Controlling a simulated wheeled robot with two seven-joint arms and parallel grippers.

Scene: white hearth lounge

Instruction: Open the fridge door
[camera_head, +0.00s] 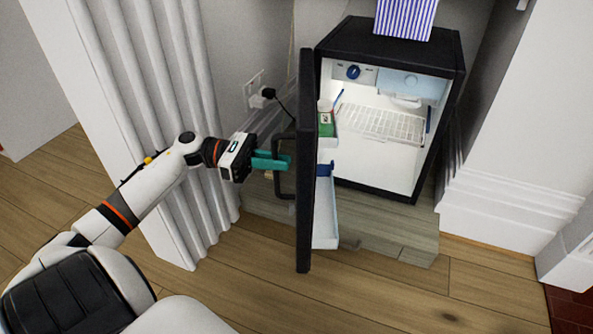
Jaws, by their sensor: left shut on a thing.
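A small black fridge (455,75) stands at the back right, its lit white interior in plain view. Its black door (305,215) stands wide open and is seen almost edge-on, swung toward me on the left side. The inner side of the door has shelves, with a green item (326,126) on the upper one. A dark handle (279,183) sits on the door's outer face. My left gripper (283,161) has teal fingers and is shut on the handle from the left. My right gripper is not in view.
A striped box (405,15) stands on top of the fridge. A wall outlet with a plug (262,97) is behind the door. A white fluted column (160,130) is close to my left arm. Wooden floor (400,300) in front is clear.

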